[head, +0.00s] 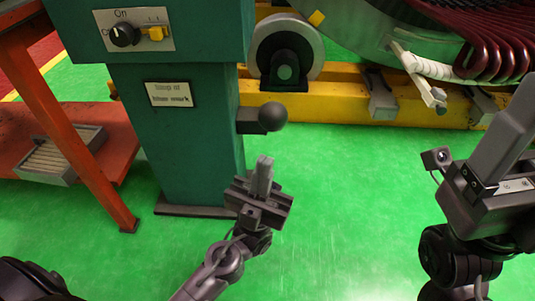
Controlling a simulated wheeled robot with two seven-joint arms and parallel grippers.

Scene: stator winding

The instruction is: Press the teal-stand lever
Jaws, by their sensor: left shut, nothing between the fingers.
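The teal stand (185,140) rises at the left in the head view. Its lever (262,118), a dark block with a round dark ball, sticks out from the stand's right side. My left gripper (263,165) is shut and empty, its fingers pointing up. In the picture it sits just below the lever's ball, with a gap between them.
A control panel (132,32) with a black knob and a yellow switch is on the stand. An orange-red frame (70,130) stands at the left. A yellow rail (340,92) with a roller (305,45) and the large stator (400,25) lie behind. The green floor between the arms is clear.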

